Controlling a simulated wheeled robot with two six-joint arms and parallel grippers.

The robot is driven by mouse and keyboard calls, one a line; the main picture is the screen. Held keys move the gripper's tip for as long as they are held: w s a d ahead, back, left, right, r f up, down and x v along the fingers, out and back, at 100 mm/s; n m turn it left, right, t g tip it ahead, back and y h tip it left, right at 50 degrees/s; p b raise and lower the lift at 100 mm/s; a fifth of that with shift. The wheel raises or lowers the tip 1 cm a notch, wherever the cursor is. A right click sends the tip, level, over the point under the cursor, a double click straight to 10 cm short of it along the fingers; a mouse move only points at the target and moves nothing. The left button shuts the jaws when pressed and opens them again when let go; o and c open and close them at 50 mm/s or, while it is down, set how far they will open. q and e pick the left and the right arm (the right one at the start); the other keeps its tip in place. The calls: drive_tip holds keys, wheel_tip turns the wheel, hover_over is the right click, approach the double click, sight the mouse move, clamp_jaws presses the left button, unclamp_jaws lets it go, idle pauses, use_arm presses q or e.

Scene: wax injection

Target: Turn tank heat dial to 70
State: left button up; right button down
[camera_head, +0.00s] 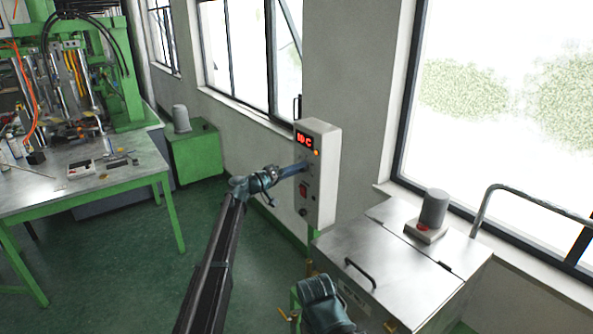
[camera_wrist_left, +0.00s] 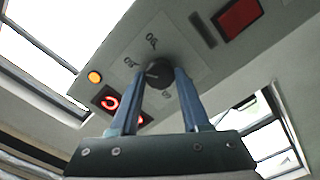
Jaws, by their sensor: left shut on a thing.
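The tank heat dial is a small dark round knob (camera_wrist_left: 160,74) on a light control box (camera_head: 318,172). In the left wrist view the two blue fingers of my left gripper (camera_wrist_left: 156,88) are on either side of the knob, shut on it. Printed numbers ring the knob, partly hidden by the fingers. In the head view my left gripper (camera_head: 299,170) reaches the front of the box and hides the dial. A red display (camera_head: 304,140) above it is lit, but its digits are hard to read. My right gripper cannot be made out; only a dark arm part shows at the bottom.
An orange lamp (camera_head: 317,153) and a red switch (camera_head: 303,190) are on the box. A metal tank (camera_head: 385,255) with a lid handle stands at the right. A green-framed table (camera_head: 90,185) with tools stands at the left. The floor between is clear.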

use_arm(q)
clamp_jaws()
drive_tip(key=n, duration=1.1)
drive_tip(key=shift+n, duration=0.3)
idle(0.4)
drive_tip(key=o, duration=0.9)
unclamp_jaws()
drive_tip(key=shift+o, duration=0.2)
